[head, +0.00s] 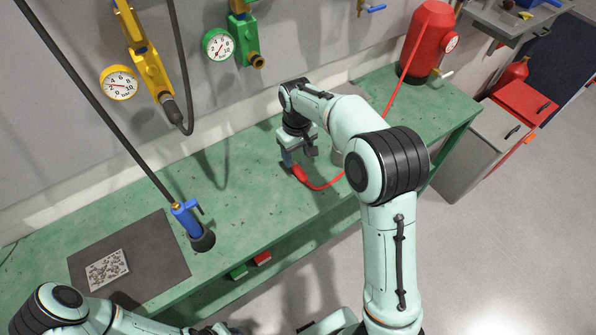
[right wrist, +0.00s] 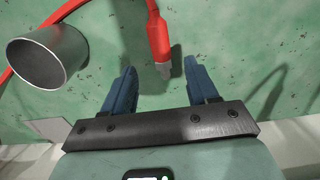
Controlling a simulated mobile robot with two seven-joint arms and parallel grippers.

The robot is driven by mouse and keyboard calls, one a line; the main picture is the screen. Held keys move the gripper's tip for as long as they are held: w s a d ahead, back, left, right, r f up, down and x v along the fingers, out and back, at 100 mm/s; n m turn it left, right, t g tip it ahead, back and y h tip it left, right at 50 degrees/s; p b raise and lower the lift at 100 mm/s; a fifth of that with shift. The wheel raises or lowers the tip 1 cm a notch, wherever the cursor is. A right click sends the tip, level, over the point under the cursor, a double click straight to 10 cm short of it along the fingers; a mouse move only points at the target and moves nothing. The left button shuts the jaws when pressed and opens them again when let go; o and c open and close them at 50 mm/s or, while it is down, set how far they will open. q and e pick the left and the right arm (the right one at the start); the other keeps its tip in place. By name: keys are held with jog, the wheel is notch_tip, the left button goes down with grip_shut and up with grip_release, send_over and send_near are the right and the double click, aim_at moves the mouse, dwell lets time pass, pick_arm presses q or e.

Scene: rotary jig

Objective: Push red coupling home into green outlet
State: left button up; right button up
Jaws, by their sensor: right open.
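The red coupling (head: 300,173) lies on the green bench, with its red hose (head: 323,187) attached. In the right wrist view the coupling (right wrist: 158,38) points its pale metal tip between my right fingertips. My right gripper (head: 298,160) is open just above the bench; its two blue fingers (right wrist: 161,66) stand apart on either side of the tip, not closed on it. The green outlet (head: 245,40) is on the wall, with a brass mouth and a round gauge, well above the coupling. My left arm shows at the bottom left; its gripper is not clear at the frame edge.
A metal cup (right wrist: 47,58) stands near the coupling. A red tank (head: 428,40) stands at the bench's far right. The yellow outlet (head: 150,70) has a dark hose plugged in. The bench middle is mostly clear.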

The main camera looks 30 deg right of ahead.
aim_at(298, 168)
jog(key=shift+s+f, duration=0.15)
jog(key=shift+f, duration=1.25)
jog(key=shift+s+f, duration=0.1)
jog(key=shift+f, duration=1.25)
grip_shut()
